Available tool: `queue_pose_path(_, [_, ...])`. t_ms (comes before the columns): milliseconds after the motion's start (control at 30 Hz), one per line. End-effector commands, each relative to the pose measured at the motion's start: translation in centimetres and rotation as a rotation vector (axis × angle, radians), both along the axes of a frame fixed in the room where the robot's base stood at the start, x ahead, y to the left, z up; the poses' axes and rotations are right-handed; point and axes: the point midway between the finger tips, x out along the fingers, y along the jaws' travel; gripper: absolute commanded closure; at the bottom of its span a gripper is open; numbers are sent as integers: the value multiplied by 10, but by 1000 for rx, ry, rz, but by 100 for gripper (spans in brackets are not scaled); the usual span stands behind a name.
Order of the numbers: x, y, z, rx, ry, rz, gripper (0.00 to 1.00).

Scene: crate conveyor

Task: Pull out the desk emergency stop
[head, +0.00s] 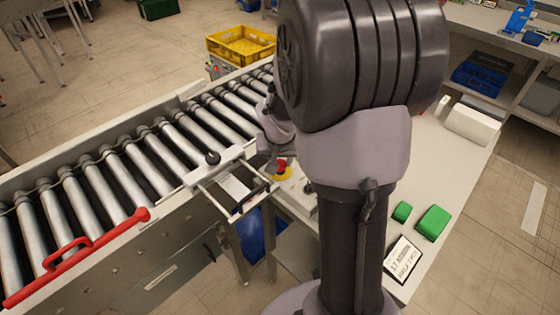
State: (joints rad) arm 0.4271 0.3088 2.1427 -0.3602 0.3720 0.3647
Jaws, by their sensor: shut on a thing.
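The emergency stop, a red mushroom button (281,166) on a yellow base (285,174), sits at the near left part of the desk (455,165), beside the conveyor. My gripper (275,162) is at the red button from the left and is shut on it. My own arm stands in front and hides much of the desk, and the fingertips are small and partly hidden in this view. I cannot tell whether the button is in or out.
The roller conveyor (205,152) runs along the left, with a red handle bar (85,250) on its near rail. A yellow crate (240,43) stands beyond it. Green blocks (433,222) and a printed card (403,259) lie on the desk right of my arm.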

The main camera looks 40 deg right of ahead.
Motion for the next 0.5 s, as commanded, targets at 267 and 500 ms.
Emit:
queue_pose_path(267, [1, -1, 4, -3, -4, 2, 60])
queue_pose_path(500, [1, -1, 3, -3, -4, 2, 45])
